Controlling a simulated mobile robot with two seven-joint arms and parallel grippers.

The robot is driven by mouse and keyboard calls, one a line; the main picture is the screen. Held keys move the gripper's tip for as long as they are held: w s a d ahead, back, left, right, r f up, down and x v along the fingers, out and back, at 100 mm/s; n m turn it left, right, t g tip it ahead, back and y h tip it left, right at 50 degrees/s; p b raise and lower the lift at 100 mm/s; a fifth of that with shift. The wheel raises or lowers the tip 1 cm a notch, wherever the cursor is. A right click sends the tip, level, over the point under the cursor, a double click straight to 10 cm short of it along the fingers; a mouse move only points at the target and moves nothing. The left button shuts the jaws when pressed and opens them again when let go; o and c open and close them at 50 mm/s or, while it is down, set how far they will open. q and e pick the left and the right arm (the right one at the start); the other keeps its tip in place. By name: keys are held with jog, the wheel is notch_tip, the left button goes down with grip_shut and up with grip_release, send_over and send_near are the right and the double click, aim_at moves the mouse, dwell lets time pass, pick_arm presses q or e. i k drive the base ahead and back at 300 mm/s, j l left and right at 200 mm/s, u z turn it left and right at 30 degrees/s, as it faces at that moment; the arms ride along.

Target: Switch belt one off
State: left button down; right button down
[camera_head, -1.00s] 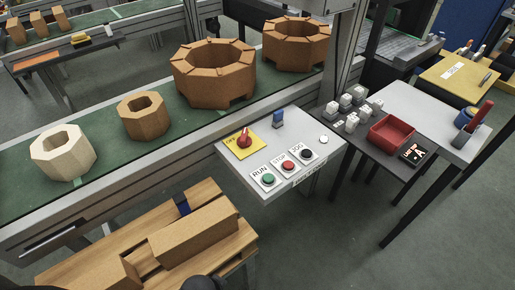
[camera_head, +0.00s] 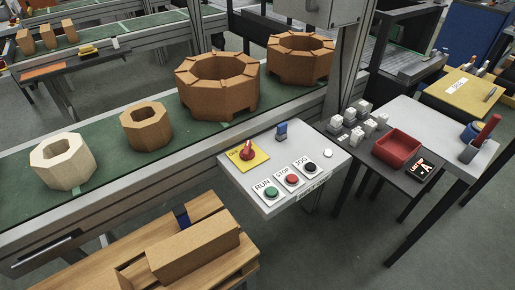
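The control panel (camera_head: 240,186) is a light grey plate beside the belt, near the middle of the head view. It carries a green RUN button (camera_head: 268,192), a red STOP button (camera_head: 292,180) and a black JOG button (camera_head: 312,168). A red rotary switch (camera_head: 247,150) sits on a yellow plate (camera_head: 257,160) behind the buttons. A small blue part (camera_head: 282,131) stands at the panel's back edge. The green belt (camera_head: 100,137) carries several octagonal ring blocks, among them a pale one (camera_head: 66,174) and a large brown one (camera_head: 215,103). Neither gripper shows.
A wooden bench (camera_head: 82,265) with long brown blocks (camera_head: 192,250) stands in front of the belt. The floor in front of the panel is clear.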

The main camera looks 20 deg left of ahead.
aim_at(247, 153)
jog(key=i+l+u, duration=0.1)
jog(key=u, duration=0.3)
jog(key=l+u, duration=0.4)
jog(key=i+l+u, duration=0.1)
jog(key=u, duration=0.25)
jog(key=k+l, duration=0.05)
jog(key=l, duration=0.05)
